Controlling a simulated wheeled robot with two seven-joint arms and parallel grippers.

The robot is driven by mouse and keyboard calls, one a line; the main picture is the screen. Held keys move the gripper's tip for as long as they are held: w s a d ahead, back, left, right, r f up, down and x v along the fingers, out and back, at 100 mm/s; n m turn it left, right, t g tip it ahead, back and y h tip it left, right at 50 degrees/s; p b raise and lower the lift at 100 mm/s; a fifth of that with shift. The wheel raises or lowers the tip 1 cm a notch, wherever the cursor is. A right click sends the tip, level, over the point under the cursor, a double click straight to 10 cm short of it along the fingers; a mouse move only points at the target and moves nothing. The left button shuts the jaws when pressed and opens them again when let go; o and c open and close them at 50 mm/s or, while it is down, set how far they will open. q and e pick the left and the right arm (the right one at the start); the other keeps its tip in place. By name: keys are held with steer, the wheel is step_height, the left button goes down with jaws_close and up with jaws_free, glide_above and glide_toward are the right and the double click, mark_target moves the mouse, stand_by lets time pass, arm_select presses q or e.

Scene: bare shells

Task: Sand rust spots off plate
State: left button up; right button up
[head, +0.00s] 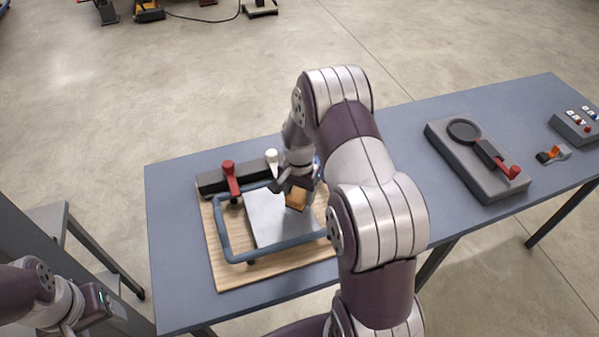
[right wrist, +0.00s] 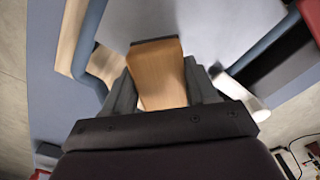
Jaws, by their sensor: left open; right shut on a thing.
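The metal plate (head: 268,222) lies flat inside a blue-grey frame (head: 226,240) on a wooden board (head: 232,277). It also shows as a pale surface in the right wrist view (right wrist: 215,25). My right gripper (head: 297,190) is over the plate, shut on a wooden sanding block (head: 297,199). In the right wrist view the block (right wrist: 158,72) sits between the fingers, with a dark layer at its far end close to the plate. I cannot tell whether it touches. No rust spots can be made out. My left gripper (head: 108,300) is open and empty, low at the left, off the table.
A clamp bar with a red handle (head: 230,178) and a white knob (head: 272,158) stands behind the plate. A grey device with a round black disc (head: 464,131), an orange-and-black item (head: 553,154) and a button box (head: 577,124) sit at the table's right. My right arm hides the middle.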

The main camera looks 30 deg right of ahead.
step_height(320, 180, up, 2)
steer(key=shift+a+r+p, duration=0.1)
steer(key=shift+a+p, duration=0.05)
steer(key=shift+p, duration=0.45)
steer(key=shift+d+r+p, duration=0.2)
steer(key=shift+r+p, duration=0.7)
steer(key=shift+r, duration=0.4)
steer(key=shift+a+r, duration=0.15)
